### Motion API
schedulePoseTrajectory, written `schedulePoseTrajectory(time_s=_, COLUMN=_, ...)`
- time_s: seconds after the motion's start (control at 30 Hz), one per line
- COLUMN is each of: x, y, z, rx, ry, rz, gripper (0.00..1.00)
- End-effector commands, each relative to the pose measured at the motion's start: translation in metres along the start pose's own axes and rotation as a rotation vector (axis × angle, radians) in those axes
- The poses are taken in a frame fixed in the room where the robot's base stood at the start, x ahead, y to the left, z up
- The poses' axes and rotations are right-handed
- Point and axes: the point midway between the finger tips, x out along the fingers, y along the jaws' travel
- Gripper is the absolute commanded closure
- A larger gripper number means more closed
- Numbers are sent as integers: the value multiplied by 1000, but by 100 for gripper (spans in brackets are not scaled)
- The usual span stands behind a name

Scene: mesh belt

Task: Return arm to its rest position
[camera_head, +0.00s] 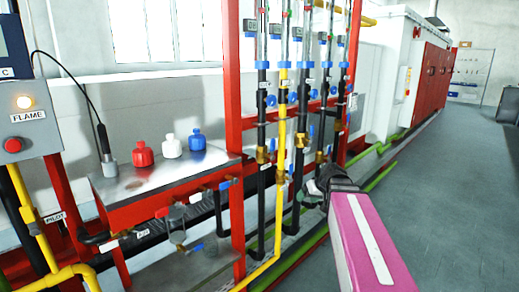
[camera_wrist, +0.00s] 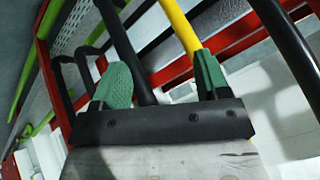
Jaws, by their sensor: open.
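My gripper (camera_head: 318,187) is at the end of my pink and white arm, right of centre in the head view. It appears in front of the lower part of the vertical pipes. In the wrist view my gripper (camera_wrist: 162,82) has its two green fingers spread wide apart, with nothing held between them. A black pipe (camera_wrist: 122,45) and a yellow pipe (camera_wrist: 178,25) show beyond the fingers. I cannot tell how far the fingers are from the pipes.
A red frame (camera_head: 233,120) carries several valved pipes (camera_head: 282,150). A metal shelf (camera_head: 150,185) holds a red bottle (camera_head: 143,154), a white bottle (camera_head: 171,147) and a blue bottle (camera_head: 197,140). A control box (camera_head: 25,115) is at left. Grey floor (camera_head: 455,190) is open at right.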

Motion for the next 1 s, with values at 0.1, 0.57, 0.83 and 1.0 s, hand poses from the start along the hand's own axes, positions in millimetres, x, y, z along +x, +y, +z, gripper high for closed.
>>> schedulePoseTrajectory(time_s=0.1, x=33, y=-4, z=51, rx=76, ry=-127, rz=68, gripper=31)
schedulePoseTrajectory(time_s=0.57, x=93, y=-4, z=197, rx=266, ry=-447, rz=395, gripper=31)
schedulePoseTrajectory(time_s=0.83, x=96, y=-3, z=210, rx=281, ry=-470, rz=439, gripper=31)
schedulePoseTrajectory(time_s=1.0, x=96, y=-3, z=209, rx=281, ry=-469, rz=437, gripper=31)
